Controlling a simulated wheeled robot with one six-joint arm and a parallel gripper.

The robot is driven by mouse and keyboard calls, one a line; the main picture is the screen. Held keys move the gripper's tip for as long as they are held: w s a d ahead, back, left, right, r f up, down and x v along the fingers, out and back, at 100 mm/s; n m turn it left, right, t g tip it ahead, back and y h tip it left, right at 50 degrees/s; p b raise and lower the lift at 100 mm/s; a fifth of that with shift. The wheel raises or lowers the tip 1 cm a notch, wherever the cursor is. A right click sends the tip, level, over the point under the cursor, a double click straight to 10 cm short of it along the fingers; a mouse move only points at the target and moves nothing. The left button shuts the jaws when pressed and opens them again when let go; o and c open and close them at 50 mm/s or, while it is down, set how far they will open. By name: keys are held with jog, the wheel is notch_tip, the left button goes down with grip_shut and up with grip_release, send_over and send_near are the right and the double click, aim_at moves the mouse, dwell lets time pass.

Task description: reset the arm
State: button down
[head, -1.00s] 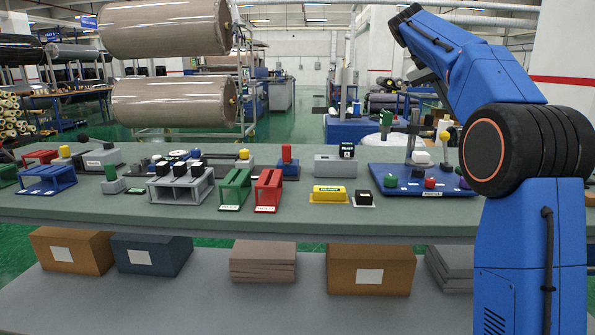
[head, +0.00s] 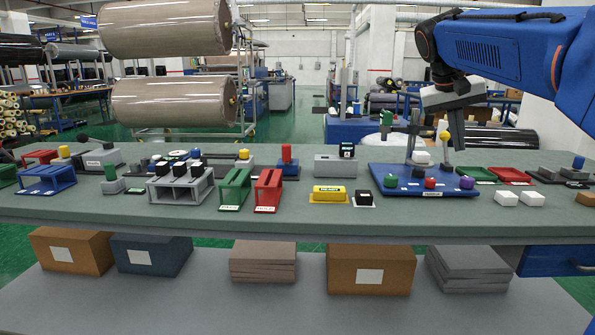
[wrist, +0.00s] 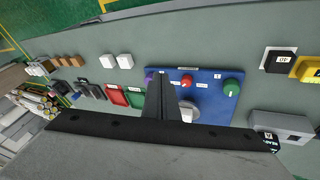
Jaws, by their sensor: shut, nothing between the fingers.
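My gripper (head: 458,143) hangs from my blue arm at the upper right of the head view, above the blue board on the table. Its fingers point down and are shut with nothing between them. In the wrist view the closed fingers (wrist: 161,98) show in the middle, over the edge of the blue board (wrist: 208,103). The board (head: 385,182) also shows in the head view, with green, black, red and purple knobs on it. I cannot tell how far the fingertips are above the board.
The long table (head: 120,215) holds red and green holders (head: 268,188), a yellow block (head: 328,193), a grey box (head: 335,165) and two white blocks (head: 507,198). Red and green trays (head: 510,175) lie right of the board. Cardboard boxes (head: 370,270) sit on the lower shelf.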

jog(key=s+a+f+n+t+y, duration=0.1)
jog(key=s+a+f, duration=0.4)
jog(key=s+f, duration=1)
jog(key=s+a+f+n+t+y, duration=0.1)
jog(key=s+a+f+n+y, duration=0.2)
jog(key=s+f, duration=1.2)
jog(key=shift+s+a+f+y, duration=0.4)
jog(key=shift+s+a, duration=0.05)
jog(key=shift+a, duration=0.7)
